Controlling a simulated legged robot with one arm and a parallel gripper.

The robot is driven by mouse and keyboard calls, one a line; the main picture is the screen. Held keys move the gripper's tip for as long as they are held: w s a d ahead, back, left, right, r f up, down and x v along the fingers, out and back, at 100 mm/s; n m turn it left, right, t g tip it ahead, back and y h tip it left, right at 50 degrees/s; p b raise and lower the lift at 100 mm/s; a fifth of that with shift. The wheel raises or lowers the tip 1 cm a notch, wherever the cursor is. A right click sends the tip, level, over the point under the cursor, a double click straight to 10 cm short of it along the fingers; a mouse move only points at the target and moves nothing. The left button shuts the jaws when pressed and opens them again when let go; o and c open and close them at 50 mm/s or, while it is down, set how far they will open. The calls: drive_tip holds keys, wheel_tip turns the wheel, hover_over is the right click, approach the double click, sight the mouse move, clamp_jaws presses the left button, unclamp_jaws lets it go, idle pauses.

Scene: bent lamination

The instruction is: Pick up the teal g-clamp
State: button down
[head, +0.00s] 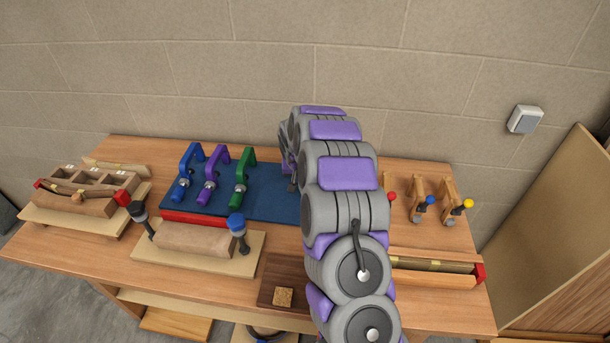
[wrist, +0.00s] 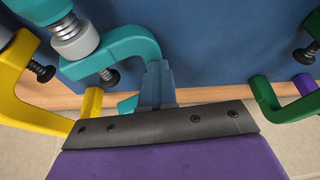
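The teal g-clamp (wrist: 112,48) is in the upper left of the wrist view, with a grey screw end and a black pad. My gripper (wrist: 156,88) shows as a blue-grey finger piece at the clamp's right side, overlapping part of its frame. A small teal part also shows left of the finger. I cannot tell whether the fingers are closed on the frame or only beside it. In the head view my own arm hides the teal clamp and most of my gripper.
A yellow clamp (wrist: 28,85) stands close left of the teal one in the wrist view. Green (head: 243,176), purple (head: 214,175) and blue (head: 187,172) clamps stand on the blue mat (head: 270,196). A wooden press (head: 195,240) is in front; the wall is behind the bench.

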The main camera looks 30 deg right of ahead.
drive_tip(key=shift+s+a+f, duration=0.2)
drive_tip(key=shift+s+a, duration=0.3)
drive_tip(key=s, duration=0.2)
drive_tip(key=s+a+r+p, duration=0.1)
drive_tip(key=s, duration=0.1)
drive_tip(key=s+r, duration=0.1)
drive_tip(key=shift+s+a+r, duration=0.1)
drive_tip(key=shift+s+a, duration=0.3)
drive_tip(key=s+a+p, duration=0.1)
drive_tip(key=s+a, duration=0.3)
drive_tip(key=s, duration=0.2)
drive_tip(key=shift+a+r, duration=0.15)
drive_tip(key=shift+r, duration=0.3)
drive_tip(key=c, duration=1.2)
unclamp_jaws()
drive_tip(key=shift+s+a, duration=0.1)
drive_tip(key=shift+a, duration=0.25)
drive_tip(key=o, duration=0.8)
drive_tip(key=shift+d, duration=0.2)
drive_tip(key=shift+a+r, duration=0.1)
drive_tip(key=shift+r, duration=0.05)
